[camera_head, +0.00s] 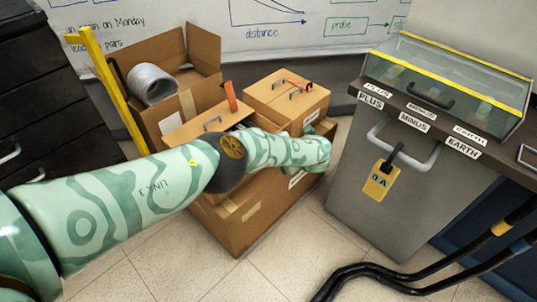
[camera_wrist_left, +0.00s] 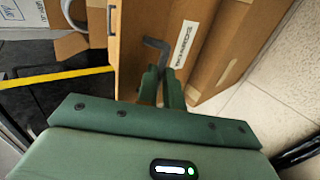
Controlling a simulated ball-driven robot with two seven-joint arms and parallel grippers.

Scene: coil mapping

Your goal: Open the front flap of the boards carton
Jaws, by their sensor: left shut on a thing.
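The boards carton, a brown box (camera_head: 235,215), stands on the floor, largely behind my left arm in the head view. Its white label shows in the left wrist view (camera_wrist_left: 184,44), turned and hard to read. My left gripper (camera_wrist_left: 161,76) is shut on a dark grey bent handle (camera_wrist_left: 157,44) at the edge of a brown flap (camera_wrist_left: 136,55). The flap looks closed or nearly so; its exact angle is unclear. In the head view the left fingers are hidden behind my wrist. My right gripper is not in view.
An open carton (camera_head: 186,103) with a grey coil (camera_head: 153,84) stands behind, beside a yellow post (camera_head: 105,75). Another closed carton (camera_head: 285,104) sits at the back. A grey cabinet (camera_head: 375,205) stands right; black cables (camera_head: 370,270) lie on the floor.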

